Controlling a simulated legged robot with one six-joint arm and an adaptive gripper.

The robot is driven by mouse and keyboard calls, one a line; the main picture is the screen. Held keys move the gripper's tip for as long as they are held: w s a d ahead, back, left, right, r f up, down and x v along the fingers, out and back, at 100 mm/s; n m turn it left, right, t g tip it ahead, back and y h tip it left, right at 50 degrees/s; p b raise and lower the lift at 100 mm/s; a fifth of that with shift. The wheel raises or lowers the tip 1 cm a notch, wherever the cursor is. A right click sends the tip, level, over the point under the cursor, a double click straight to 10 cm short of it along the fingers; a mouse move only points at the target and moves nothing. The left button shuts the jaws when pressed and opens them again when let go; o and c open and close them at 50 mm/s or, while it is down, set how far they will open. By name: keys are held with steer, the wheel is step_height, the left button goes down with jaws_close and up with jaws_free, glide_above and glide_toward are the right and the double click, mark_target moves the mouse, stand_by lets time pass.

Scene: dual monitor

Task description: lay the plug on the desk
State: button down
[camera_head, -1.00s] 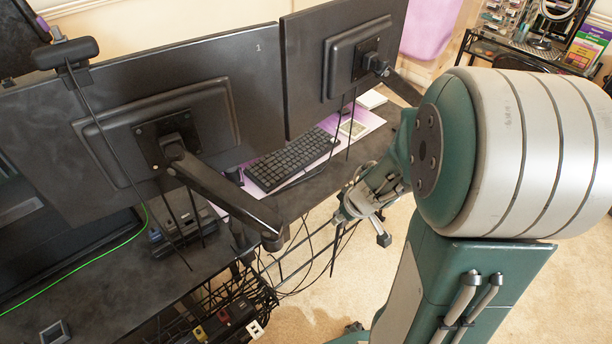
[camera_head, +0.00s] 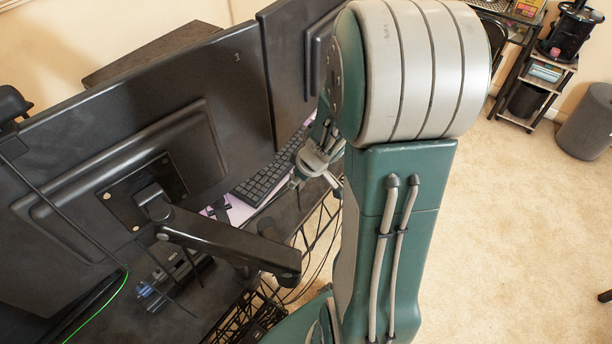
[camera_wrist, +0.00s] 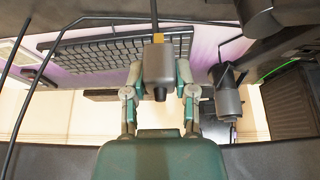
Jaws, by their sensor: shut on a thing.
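In the wrist view, my gripper (camera_wrist: 159,85) is shut on a grey plug (camera_wrist: 158,62). The plug is a blocky body with a small orange end and sits between both fingers, with the keyboard behind it in the picture. In the head view, my gripper (camera_head: 318,165) is small, beside the desk's edge near the keyboard, and partly covered by my arm. The plug is hard to make out there. The dark desk (camera_head: 190,300) runs under the monitors. Whether the plug touches the desk cannot be told.
A black keyboard (camera_head: 262,182) lies on a purple mat (camera_wrist: 205,38). Two monitors (camera_head: 215,85) on a black monitor arm (camera_head: 230,243) stand close by. Dark cables cross the wrist view. Carpet (camera_head: 500,220) is open to the right.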

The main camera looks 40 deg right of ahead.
steer(key=w+d+f, duration=0.4)
steer(key=d+f, duration=0.1)
steer(key=w+d+f, duration=0.2)
steer(key=d+f, duration=0.1)
steer(key=shift+w, duration=0.35)
steer(key=shift+w+a+f, duration=0.15)
steer(key=shift+f, duration=1.7)
steer(key=shift+f, duration=0.1)
steer(key=shift+c, duration=2.1)
jaws_free()
